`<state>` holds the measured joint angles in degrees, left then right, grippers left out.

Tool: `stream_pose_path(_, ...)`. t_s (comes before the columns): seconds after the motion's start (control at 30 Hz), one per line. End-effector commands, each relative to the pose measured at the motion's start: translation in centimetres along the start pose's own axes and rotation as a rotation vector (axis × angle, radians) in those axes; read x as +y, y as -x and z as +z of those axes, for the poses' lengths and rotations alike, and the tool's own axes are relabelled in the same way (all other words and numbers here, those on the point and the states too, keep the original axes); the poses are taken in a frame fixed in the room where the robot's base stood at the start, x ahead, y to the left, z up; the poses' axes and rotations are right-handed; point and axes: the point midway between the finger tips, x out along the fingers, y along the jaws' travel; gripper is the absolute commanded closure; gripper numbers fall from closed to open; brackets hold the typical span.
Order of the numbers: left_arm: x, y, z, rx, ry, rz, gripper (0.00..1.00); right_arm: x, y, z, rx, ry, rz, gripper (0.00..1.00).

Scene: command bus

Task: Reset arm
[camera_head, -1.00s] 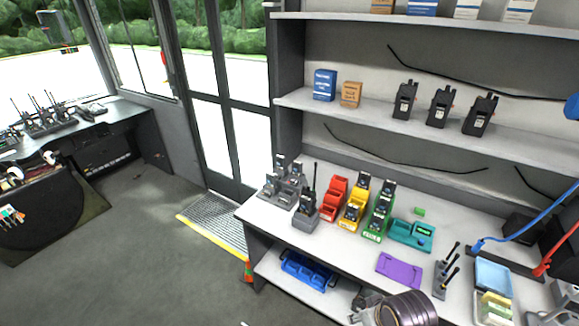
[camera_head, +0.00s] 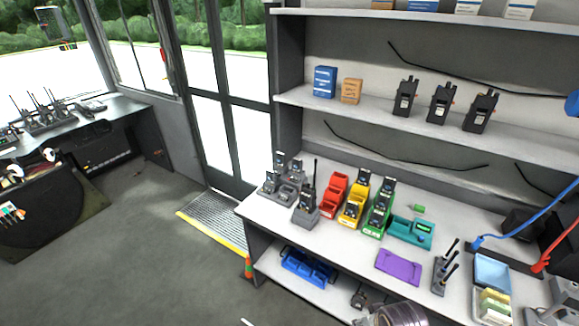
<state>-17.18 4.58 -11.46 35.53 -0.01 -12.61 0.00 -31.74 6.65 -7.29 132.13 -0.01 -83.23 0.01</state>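The task line names no object. A rounded grey-metal part of one of my arms shows at the bottom edge, right of centre, in front of the lower shelf. It is cut off by the frame, and I cannot tell which arm it is. A small pale piece shows at the bottom edge further left. No fingertips of either gripper can be made out. The workbench (camera_head: 330,248) in front of me carries a red charger (camera_head: 332,198), a yellow charger (camera_head: 353,207), a green charger (camera_head: 373,226) and a teal charger (camera_head: 411,231).
A blue bin (camera_head: 305,269) sits on the lower shelf. Several radios and boxes stand on the shelf (camera_head: 375,112) above.

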Motion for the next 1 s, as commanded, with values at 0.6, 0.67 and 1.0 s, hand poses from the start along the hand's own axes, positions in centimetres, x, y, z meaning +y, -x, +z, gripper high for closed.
stream_pose_path(0.6, 0.0, 0.0, 0.0, 0.0, 0.0, 0.0, 0.6, -0.7, -15.2, 5.0, -0.055, 0.008, -0.009, 0.53)
stream_pose_path(0.67, 0.0, 0.0, 0.0, 0.0, 0.0, 0.0, 0.6, -0.8, -16.5, 5.7, -0.059, 0.009, -0.01, 0.53)
stream_pose_path(1.0, 0.0, 0.0, 0.0, 0.0, 0.0, 0.0, 0.6, -1.2, -23.6, 10.8, -0.089, 0.014, -0.013, 0.53)
